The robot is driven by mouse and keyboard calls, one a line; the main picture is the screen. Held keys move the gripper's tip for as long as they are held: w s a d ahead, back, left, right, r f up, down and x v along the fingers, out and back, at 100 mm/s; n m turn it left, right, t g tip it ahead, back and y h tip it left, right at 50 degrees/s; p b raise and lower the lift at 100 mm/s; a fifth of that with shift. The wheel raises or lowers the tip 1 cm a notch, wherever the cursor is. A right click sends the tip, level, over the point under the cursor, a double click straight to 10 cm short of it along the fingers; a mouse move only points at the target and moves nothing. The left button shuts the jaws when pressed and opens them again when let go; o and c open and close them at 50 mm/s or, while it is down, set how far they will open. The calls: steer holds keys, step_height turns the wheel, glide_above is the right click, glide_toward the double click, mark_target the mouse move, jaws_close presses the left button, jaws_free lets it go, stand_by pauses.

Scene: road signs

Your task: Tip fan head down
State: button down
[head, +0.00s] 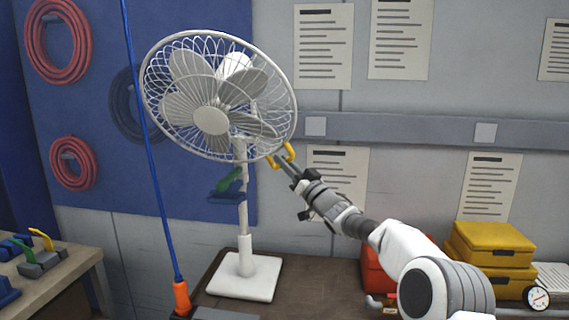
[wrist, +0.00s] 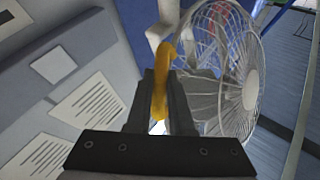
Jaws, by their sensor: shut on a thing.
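A white pedestal fan stands on the brown bench, its round caged fan head (head: 218,95) facing forward and somewhat left in the head view. Its post (head: 243,200) rises upright from a square base (head: 244,276). A yellow handle (head: 288,150) sits at the lower right rim of the cage. My gripper (head: 279,162) reaches up from the lower right and is shut on this handle. In the wrist view the yellow handle (wrist: 160,90) is between my two dark fingers, with the fan cage (wrist: 222,70) close on the right. The handle's attachment is partly hidden.
A blue cord (head: 150,130) with an orange end (head: 181,298) hangs left of the fan, passing near the cage. Yellow cases (head: 490,243) and a red box (head: 376,268) stand at the right, near my arm. A blue wall panel (head: 95,180) is behind.

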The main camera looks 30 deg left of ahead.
stand_by(0.3)
steer(key=c, duration=0.8)
jaws_free()
steer(key=shift+d+f, duration=0.1)
steer(key=b+v, duration=0.4)
steer(key=v, duration=1.3)
steer(key=shift+d, duration=0.15)
